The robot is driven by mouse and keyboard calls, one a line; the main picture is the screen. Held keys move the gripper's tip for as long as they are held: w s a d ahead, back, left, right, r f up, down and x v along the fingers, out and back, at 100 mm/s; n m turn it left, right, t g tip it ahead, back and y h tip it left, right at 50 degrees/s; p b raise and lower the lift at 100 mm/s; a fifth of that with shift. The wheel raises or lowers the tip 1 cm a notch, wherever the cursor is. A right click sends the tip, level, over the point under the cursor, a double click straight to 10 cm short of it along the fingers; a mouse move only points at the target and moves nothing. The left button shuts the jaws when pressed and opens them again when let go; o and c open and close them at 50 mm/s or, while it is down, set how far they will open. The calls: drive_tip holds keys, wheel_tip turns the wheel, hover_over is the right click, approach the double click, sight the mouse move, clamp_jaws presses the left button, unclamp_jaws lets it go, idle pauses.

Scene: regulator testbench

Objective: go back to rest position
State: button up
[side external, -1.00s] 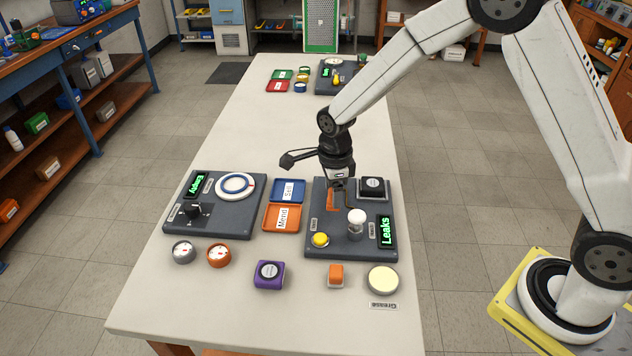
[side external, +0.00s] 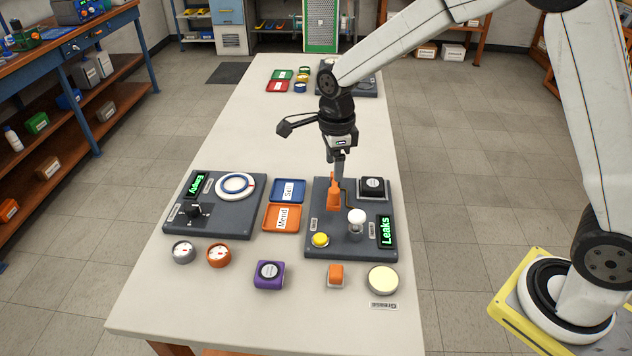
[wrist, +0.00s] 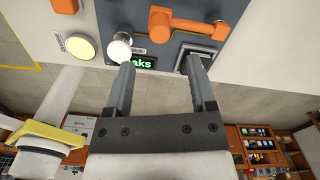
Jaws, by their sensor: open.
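My gripper (side external: 338,174) hangs above the right-hand dark test board (side external: 350,246), pointing down. In the wrist view its two fingers (wrist: 160,62) are apart with nothing between them. An orange handle-like part (side external: 334,194) stands on the board just below the fingertips in the side view. It also shows at the top of the wrist view (wrist: 185,25), clear of the fingers. The board's display (side external: 386,230) reads "Leaks".
The board also carries a yellow button (side external: 320,240), a white-topped cylinder (side external: 356,219) and a black-topped block (side external: 373,188). Blue (side external: 288,190) and orange (side external: 282,218) trays lie left of it. A purple block (side external: 269,275) is in front. The table's middle beyond the boards is clear.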

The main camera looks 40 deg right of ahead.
drive_tip(key=shift+s, duration=0.1)
drive_tip(key=s+d+n+t, duration=0.1)
drive_tip(key=s+d+n, duration=0.1)
drive_tip(key=s+n, duration=0.6)
drive_tip(key=s+d+n+t, duration=0.1)
drive_tip(key=s+d+n, duration=0.2)
drive_tip(key=s+n, duration=0.5)
drive_tip(key=n, duration=0.7)
drive_tip(key=shift+s+f+n+t, duration=0.2)
drive_tip(key=shift+f+n+t, duration=0.1)
drive_tip(key=shift+f, duration=0.1)
